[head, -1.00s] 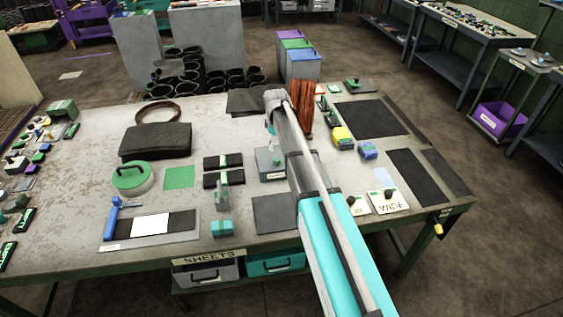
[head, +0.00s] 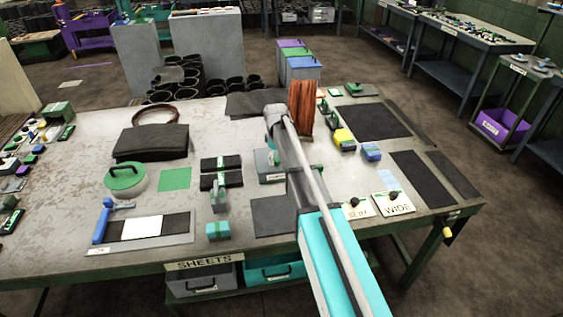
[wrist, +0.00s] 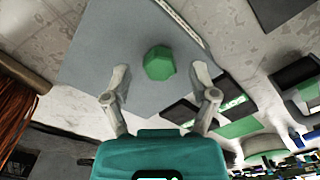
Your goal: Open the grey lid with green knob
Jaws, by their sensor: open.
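The grey lid (wrist: 105,55) fills the upper middle of the wrist view as a flat plate, with a faceted green knob (wrist: 159,63) on it. My gripper (wrist: 161,80) is open and empty. Its two fingertips lie left and right of the knob, apart from it; their height above the lid is hard to tell. In the head view the grey box (head: 263,165) under the lid stands mid-table, partly hidden by my arm. The lid appears to be down, but its edge is not clear there.
Black pieces with green bands (head: 221,163) lie just left of the box. An orange-brown bundle of strands (head: 302,105) stands behind it on the right. A dark mat (head: 272,215) lies in front. Bare tabletop (head: 75,160) shows at the left.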

